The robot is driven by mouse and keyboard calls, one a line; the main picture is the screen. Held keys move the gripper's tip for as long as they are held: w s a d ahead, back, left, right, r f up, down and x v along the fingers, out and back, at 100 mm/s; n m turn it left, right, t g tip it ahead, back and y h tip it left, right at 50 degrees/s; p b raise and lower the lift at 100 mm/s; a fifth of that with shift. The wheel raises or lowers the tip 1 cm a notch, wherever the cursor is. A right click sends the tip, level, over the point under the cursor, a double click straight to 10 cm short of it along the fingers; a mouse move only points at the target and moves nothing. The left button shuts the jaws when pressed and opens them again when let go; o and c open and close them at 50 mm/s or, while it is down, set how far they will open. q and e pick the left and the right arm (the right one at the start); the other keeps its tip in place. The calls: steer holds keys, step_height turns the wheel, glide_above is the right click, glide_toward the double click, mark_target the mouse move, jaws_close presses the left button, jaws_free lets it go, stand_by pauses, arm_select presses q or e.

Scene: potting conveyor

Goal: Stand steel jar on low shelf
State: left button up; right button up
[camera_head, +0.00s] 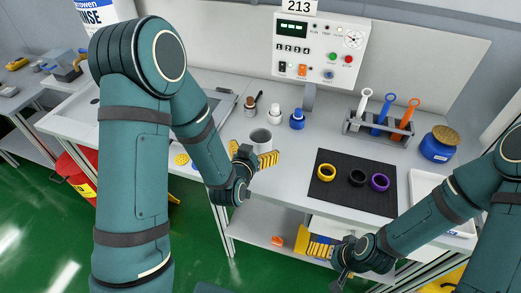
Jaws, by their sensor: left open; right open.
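The steel jar (260,136) is a grey cylinder standing upright on the bench top near its front edge. My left gripper (256,157) is open, right in front of the jar; its yellow-padded fingers overlap the jar's lower part in view. Whether they reach around it or touch it I cannot tell. The low shelf (256,234) is the pale board under the bench, partly hidden by my arms. My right gripper (341,272) is open and empty, low in front of the bench near the shelf's right part.
A black mat (342,198) holds yellow, black and purple rings. Small bottles (297,119), a tool rack (378,129) and a blue jar (438,147) stand behind. The shelf's left part looks clear.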

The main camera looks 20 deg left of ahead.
arm_select(q)
steer(key=x, duration=0.4)
steer(key=shift+w, duration=0.3)
steer(key=c, duration=1.3)
steer(key=shift+r, duration=0.2)
step_height(320, 180, up, 9)
steer(key=shift+r+p, duration=0.25)
steer(key=shift+p, duration=0.6)
